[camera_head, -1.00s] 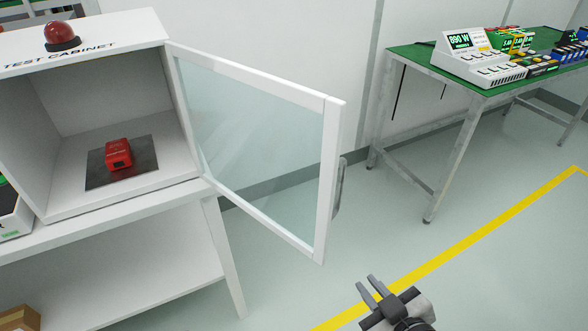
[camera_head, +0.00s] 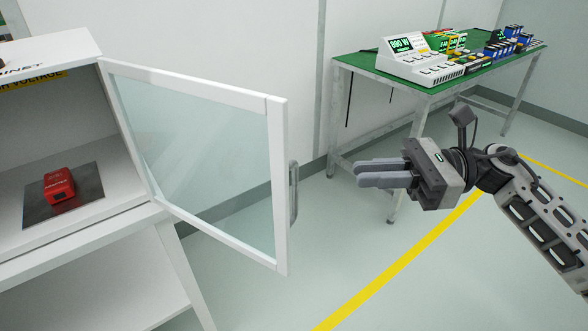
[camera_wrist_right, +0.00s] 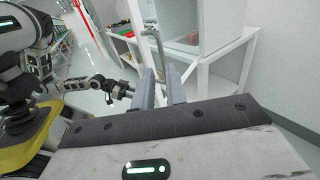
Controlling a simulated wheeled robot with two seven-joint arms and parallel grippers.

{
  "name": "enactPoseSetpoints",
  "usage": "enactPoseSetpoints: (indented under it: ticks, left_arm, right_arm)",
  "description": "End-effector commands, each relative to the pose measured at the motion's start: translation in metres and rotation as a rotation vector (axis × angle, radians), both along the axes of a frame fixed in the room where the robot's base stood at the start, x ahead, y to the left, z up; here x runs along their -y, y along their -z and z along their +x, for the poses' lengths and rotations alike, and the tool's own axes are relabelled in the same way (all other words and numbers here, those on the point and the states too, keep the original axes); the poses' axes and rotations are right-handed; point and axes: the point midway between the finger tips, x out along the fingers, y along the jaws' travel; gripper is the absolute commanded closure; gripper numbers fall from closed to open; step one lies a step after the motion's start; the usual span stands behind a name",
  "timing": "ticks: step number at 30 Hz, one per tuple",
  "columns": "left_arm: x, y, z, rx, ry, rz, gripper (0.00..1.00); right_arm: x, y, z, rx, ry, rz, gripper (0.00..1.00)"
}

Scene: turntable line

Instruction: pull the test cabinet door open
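The test cabinet (camera_head: 60,115) stands at the left with its glass door (camera_head: 279,190) swung wide open. The door's frame is white, and its grey bar handle (camera_head: 294,195) is on the free edge. My right gripper (camera_head: 362,173) is to the right of the handle, apart from it, fingers pointing left. In the right wrist view its two fingers (camera_wrist_right: 161,88) have an empty gap between them, with a grey bent bar, apparently the handle (camera_wrist_right: 155,42), beyond. My left gripper (camera_wrist_right: 120,90) seems to show small there; its opening is unclear.
A red block (camera_head: 59,187) sits on a dark plate (camera_head: 40,212) inside the cabinet. A green-topped table (camera_head: 375,68) with a white display unit (camera_head: 420,62) stands at the back right. Floor between is clear, with a yellow line (camera_head: 400,258).

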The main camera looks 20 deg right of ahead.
Motion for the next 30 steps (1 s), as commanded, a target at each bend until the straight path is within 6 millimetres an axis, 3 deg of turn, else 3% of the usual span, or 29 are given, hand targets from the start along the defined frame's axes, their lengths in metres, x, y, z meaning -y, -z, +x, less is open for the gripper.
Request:
enactPoseSetpoints:
  ticks: [9, 15, 21, 29, 30]
  left_arm:
    - [-0.004, -0.009, 0.003, -0.01, 0.004, 0.038, 0.64]
    - [-0.005, -0.011, 0.002, -0.019, 0.01, 0.057, 0.64]
    - [-0.006, -0.008, 0.0, -0.027, 0.015, 0.069, 0.64]
    - [-0.006, -0.008, -0.001, -0.027, 0.017, 0.07, 0.64]
    - [-0.006, -0.008, -0.001, -0.027, 0.017, 0.07, 0.64]
  right_arm:
    - [-0.069, -0.005, 0.016, 0.0, -0.003, 0.006, 0.87]
    - [-0.099, -0.003, 0.024, -0.003, 0.0, 0.005, 0.87]
    - [-0.111, -0.001, 0.027, -0.002, 0.001, 0.004, 0.87]
    - [-0.112, 0.0, 0.028, -0.003, 0.001, 0.003, 0.87]
    - [-0.112, 0.0, 0.028, -0.003, 0.001, 0.003, 0.92]
